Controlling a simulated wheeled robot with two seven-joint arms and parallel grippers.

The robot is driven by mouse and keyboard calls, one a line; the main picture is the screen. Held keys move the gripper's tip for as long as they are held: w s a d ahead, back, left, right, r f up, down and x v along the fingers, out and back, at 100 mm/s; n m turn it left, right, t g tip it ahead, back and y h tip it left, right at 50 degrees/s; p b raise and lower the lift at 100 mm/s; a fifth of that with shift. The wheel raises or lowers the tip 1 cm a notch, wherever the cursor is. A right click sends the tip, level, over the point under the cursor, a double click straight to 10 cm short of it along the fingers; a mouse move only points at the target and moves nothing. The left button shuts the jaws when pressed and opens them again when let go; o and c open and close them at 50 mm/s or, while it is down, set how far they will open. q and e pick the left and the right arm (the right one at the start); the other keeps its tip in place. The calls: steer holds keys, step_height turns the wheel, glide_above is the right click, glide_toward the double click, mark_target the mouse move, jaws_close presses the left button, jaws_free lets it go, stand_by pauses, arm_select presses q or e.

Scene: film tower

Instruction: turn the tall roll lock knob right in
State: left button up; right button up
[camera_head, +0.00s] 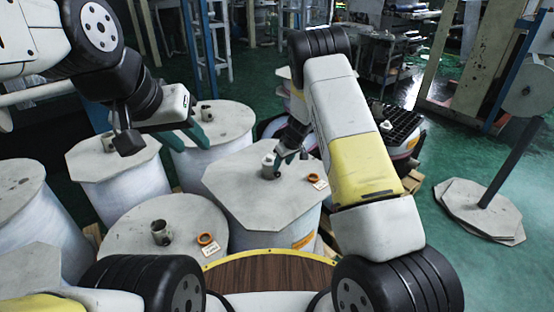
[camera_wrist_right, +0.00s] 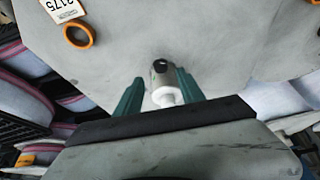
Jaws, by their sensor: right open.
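The tall roll (camera_head: 240,195) with a pale octagonal top stands in the middle of the head view. Its lock knob (camera_head: 268,166) is a small grey-white cylinder standing on that top. My right gripper (camera_head: 287,155) is just above and beside the knob. In the right wrist view the knob (camera_wrist_right: 164,96) shows white with a dark end, between the two green fingers of my open right gripper (camera_wrist_right: 160,77); gaps show on both sides. My left gripper (camera_head: 190,137) has green fingers and hangs by a round-topped roll at the back left; its opening is unclear.
An orange ring (camera_head: 313,177) and a tag lie on the tall roll's top. A shorter roll (camera_head: 140,225) in front carries a metal cup-like piece (camera_head: 161,233) and another orange ring (camera_head: 205,239). Several other rolls crowd the left.

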mark_target(278, 172)
steer(key=x, duration=0.6)
steer(key=shift+w+a+f, duration=0.15)
steer(key=shift+f, duration=0.2)
jaws_close()
